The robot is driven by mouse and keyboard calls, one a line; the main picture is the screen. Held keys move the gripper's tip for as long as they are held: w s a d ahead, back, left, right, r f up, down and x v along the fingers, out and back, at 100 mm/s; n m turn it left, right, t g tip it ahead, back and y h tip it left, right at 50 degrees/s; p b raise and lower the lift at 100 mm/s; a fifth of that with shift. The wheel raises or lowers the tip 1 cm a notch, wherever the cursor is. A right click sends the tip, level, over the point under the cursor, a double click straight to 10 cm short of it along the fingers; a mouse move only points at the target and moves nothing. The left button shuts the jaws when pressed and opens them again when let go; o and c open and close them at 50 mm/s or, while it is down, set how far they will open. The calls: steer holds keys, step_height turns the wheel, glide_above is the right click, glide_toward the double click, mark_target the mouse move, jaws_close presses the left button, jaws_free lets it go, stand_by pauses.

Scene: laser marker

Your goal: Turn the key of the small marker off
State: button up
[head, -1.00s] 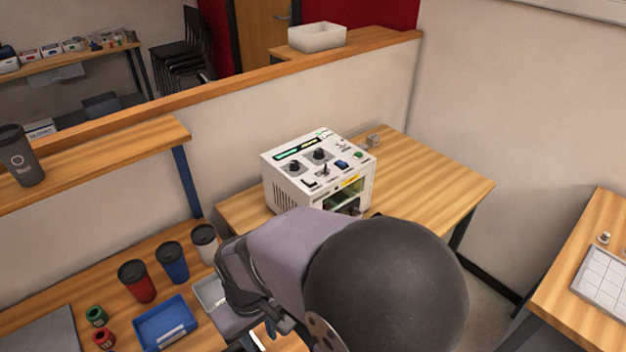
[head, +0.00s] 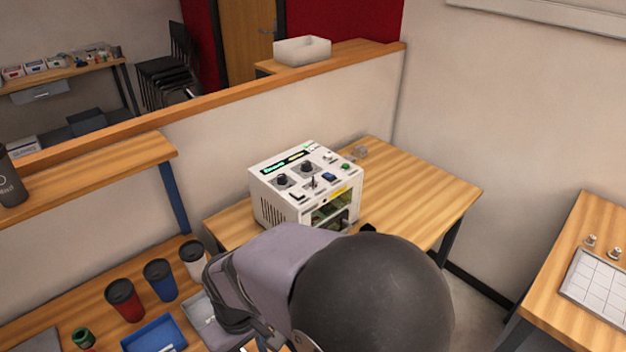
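The small marker (head: 283,215) is a white box on the wooden table against the low wall, upright. Its sloped top panel carries a lit display (head: 286,163), dark knobs, small switches, a blue button (head: 329,177) and a green button (head: 346,167). I cannot tell for sure which control is the key or how it is turned. A window in its front shows a greenish inside. My own arm fills the lower middle, in front of the marker. My gripper's fingertips cannot be made out, so whether it is open or shut is not shown.
Left of my arm, a bench holds red (head: 124,299), blue (head: 160,280) and white (head: 193,259) tumblers and a blue tray (head: 153,335). A shelf (head: 90,190) stands above it. A table with a white gridded plate (head: 601,287) is at right. The marker table's right side is clear.

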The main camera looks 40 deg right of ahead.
steer(key=w+d+r+m+t+p, duration=0.1)
steer(key=w+d+r+m+p, duration=0.1)
steer(key=w+d+r, duration=0.45)
steer(key=m+t+h+p, duration=0.2)
steer(key=m+h+p, duration=0.1)
steer(key=m+p, duration=0.35)
glide_toward(313, 179)
steer(key=b, duration=0.1)
steer(key=shift+m, duration=0.25)
steer(key=shift+p+x, duration=1.55)
steer(key=shift+x, duration=2.6)
steer(key=shift+c, duration=0.7)
jaws_close()
